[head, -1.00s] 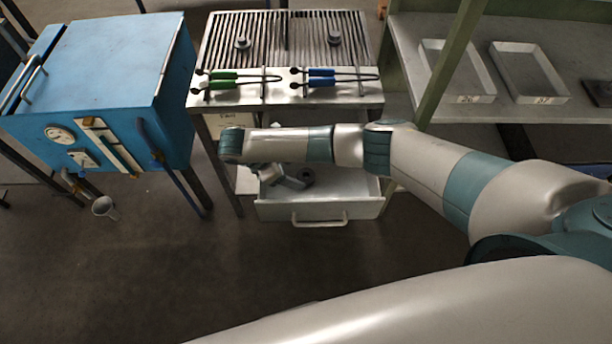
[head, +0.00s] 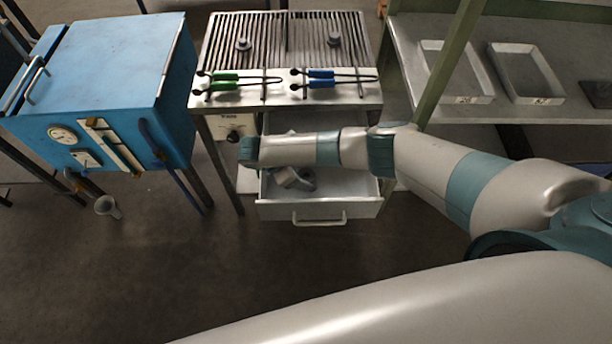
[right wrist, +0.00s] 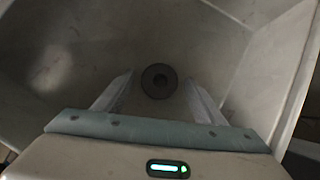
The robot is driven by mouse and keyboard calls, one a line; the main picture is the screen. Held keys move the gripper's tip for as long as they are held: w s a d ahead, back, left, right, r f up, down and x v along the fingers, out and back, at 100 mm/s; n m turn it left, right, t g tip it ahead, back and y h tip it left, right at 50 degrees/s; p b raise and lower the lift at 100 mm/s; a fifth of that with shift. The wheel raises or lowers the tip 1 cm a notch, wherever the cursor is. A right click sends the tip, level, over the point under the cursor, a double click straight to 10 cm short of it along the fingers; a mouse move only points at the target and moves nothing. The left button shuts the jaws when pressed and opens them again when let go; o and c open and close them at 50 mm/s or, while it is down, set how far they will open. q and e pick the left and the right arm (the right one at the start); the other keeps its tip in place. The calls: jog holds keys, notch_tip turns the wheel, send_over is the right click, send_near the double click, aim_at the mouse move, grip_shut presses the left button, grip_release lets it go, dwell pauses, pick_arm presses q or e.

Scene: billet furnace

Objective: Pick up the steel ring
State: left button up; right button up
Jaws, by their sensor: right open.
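The steel ring (right wrist: 158,93) is a small dark ring with a round hole, lying on the floor of the open drawer (head: 318,211). In the right wrist view it shows between and beyond my two fingertips. In the head view the ring is hard to tell apart from my right gripper (head: 297,182), which points down into the drawer. The right gripper is open and empty, with a finger on each side of the ring in the wrist picture. Whether the fingers reach down beside the ring, I cannot tell. My left gripper is not in view.
The drawer walls stand close around my right gripper. Above is a grill table (head: 222,97) with green tongs (head: 224,75) and blue tongs (head: 321,73). A blue furnace (head: 110,70) stands left. A shelf with metal trays (head: 525,98) stands right.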

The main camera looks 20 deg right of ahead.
aim_at(303, 177)
jog(key=c, duration=1.4)
jog(key=shift+c, duration=0.2)
jog(key=shift+w+r, duration=0.1)
jog(key=shift+r, duration=0.1)
notch_tip(303, 177, up, 10)
jog(key=b, duration=0.1)
jog(key=shift+f, duration=0.1)
